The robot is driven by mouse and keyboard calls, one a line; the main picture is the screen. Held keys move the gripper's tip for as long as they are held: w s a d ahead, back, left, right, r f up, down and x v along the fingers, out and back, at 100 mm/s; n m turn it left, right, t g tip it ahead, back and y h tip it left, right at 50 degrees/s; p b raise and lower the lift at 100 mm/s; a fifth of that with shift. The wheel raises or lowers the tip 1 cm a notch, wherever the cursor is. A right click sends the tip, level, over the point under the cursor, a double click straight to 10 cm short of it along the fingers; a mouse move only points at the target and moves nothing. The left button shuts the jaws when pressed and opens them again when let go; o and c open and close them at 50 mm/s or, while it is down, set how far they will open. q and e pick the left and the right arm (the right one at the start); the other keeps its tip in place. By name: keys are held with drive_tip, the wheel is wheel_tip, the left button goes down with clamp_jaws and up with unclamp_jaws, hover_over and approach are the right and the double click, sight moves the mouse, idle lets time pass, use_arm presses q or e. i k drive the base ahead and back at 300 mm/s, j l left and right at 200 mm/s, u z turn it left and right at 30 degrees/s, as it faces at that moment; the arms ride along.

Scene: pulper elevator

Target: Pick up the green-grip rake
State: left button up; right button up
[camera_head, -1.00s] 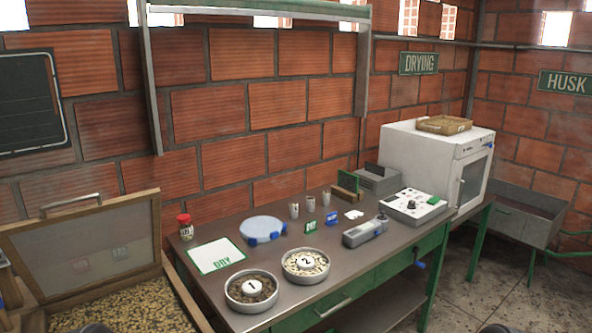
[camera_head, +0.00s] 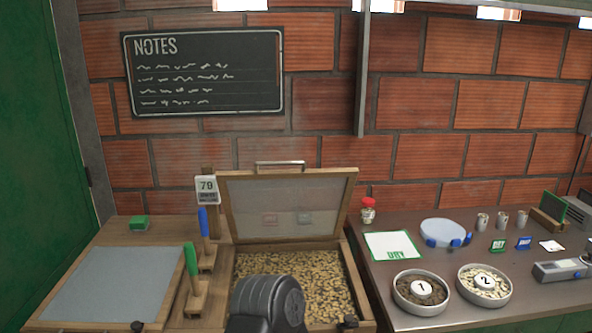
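The green-grip rake (camera_head: 191,260) stands upright at the left of the bean tray, between the tray and a grey panel. Its green handle points up and its wooden head is low, near the front of the wooden bench. A similar blue-grip rake (camera_head: 203,224) stands just behind it. Neither of my grippers can be made out in the head view, and nothing is seen touching the green-grip rake.
A bean tray (camera_head: 352,262) has its mesh lid raised. A dark rounded part covers the tray's front. A grey panel (camera_head: 115,283) lies left, with a green block (camera_head: 139,222) behind. Bowls 1 (camera_head: 400,299) and 2 (camera_head: 505,298) stand on the right table.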

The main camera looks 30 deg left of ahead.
sight(197, 298)
drive_tip(key=u, duration=1.85)
